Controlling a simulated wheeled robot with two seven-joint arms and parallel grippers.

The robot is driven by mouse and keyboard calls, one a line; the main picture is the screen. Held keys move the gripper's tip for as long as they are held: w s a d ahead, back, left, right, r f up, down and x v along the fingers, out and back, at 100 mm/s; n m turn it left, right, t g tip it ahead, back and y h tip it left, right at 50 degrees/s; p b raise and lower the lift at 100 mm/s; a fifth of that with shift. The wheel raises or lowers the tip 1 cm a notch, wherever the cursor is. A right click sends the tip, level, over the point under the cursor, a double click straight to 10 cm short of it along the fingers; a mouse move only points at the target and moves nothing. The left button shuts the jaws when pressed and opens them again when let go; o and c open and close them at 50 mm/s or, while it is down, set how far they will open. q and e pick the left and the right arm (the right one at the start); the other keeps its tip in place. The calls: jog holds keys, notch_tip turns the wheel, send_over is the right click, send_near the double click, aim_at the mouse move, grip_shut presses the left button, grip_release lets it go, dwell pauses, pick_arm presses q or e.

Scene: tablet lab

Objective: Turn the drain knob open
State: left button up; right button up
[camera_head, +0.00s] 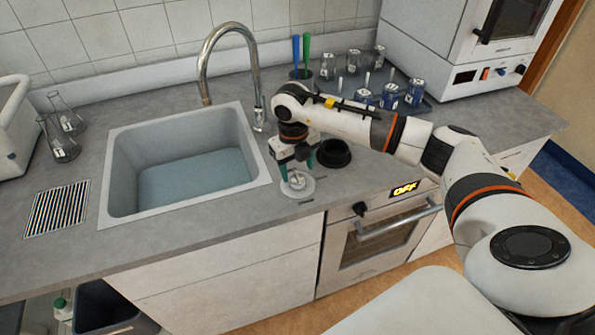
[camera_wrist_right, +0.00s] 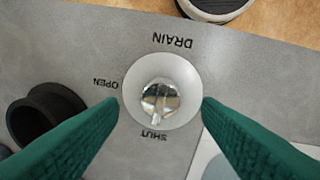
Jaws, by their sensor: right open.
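The drain knob (camera_head: 297,186) is a small metallic knob on a pale round disc on the counter, right of the sink's front corner. In the right wrist view the knob (camera_wrist_right: 160,97) has its pointer at the word SHUT, with OPEN and DRAIN printed around the disc. My right gripper (camera_head: 296,167) points down above the knob. Its green fingers are open, one on each side of the disc, with nothing between them gripped. The sink (camera_head: 118,180) holds bluish water. My left gripper is not in view.
A black round holder (camera_head: 333,153) stands close beside the gripper. The curved faucet (camera_head: 204,62) rises behind the sink. A tray of glass beakers (camera_head: 389,97) stands behind my right arm. An oven (camera_head: 378,240) with an OFF display lies below the counter edge.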

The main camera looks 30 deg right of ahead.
aim_at(297, 176)
jog(key=shift+f+p, duration=0.3)
jog(key=shift+f, duration=1.5)
jog(key=c, duration=1)
